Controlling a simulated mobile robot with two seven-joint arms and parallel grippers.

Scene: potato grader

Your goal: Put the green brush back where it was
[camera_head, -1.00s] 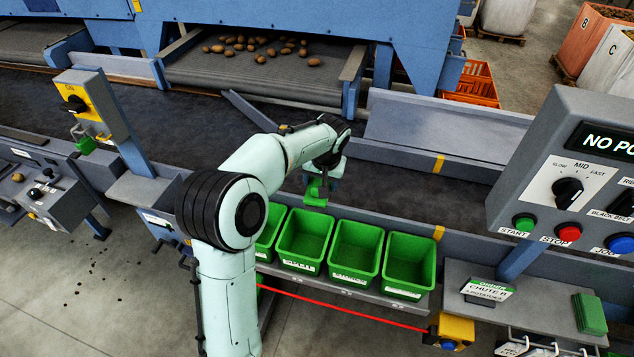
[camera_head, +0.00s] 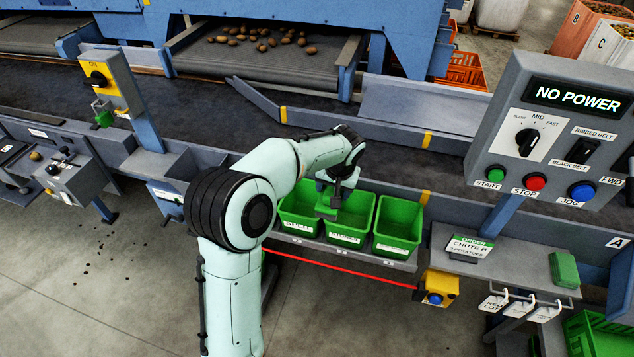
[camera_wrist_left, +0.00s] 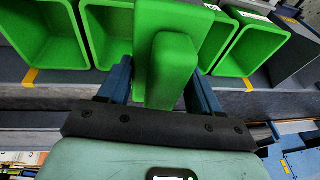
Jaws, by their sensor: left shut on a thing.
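My left gripper (camera_head: 333,190) is shut on the green brush (camera_head: 326,206) and holds it over the row of green bins. In the left wrist view the brush (camera_wrist_left: 172,70) shows as a green block between the two fingers (camera_wrist_left: 160,95). The middle bin (camera_head: 345,238) lies below the brush in the head view. How high the brush is above the bin rims I cannot tell. My right gripper is not in view.
Green bins stand on a rail, one at left (camera_head: 299,226) and one at right (camera_head: 398,246). A green block (camera_head: 564,270) lies on the grey shelf (camera_head: 500,264) at right. The control panel (camera_head: 575,130) reads NO POWER. The dark belt (camera_head: 200,112) runs behind.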

